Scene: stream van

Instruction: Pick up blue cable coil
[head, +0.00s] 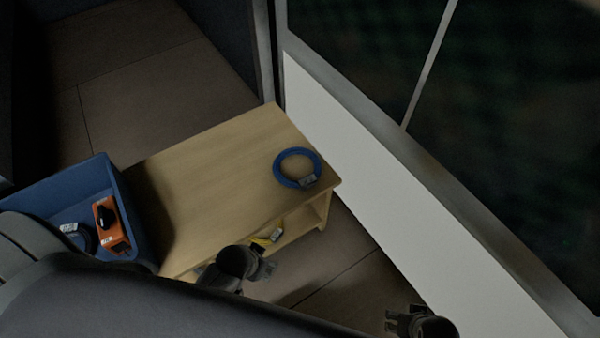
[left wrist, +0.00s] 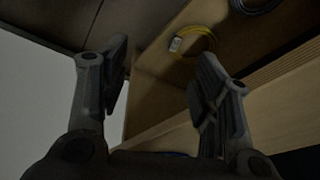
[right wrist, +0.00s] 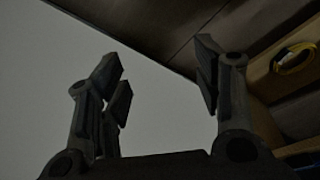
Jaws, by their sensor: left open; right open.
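The blue cable coil (head: 281,178) lies flat on the wooden table top, close to its right end, with a pale tag on its near side. My left gripper (head: 262,268) is at the table's near side, apart from the coil; in the left wrist view its fingers (left wrist: 158,85) are spread and empty. My right gripper (head: 390,320) is lower right, beyond the table's end and apart from the coil; in the right wrist view its fingers (right wrist: 165,75) are spread and empty. The blue coil is not clearly seen in either wrist view.
The wooden table (head: 205,165) has a lower shelf holding a yellow cable coil (head: 268,240), also in the left wrist view (left wrist: 212,44). A blue bin (head: 122,190) at left holds an orange device (head: 110,226) and a dark coil (head: 82,238). A white wall panel (head: 370,175) stands right.

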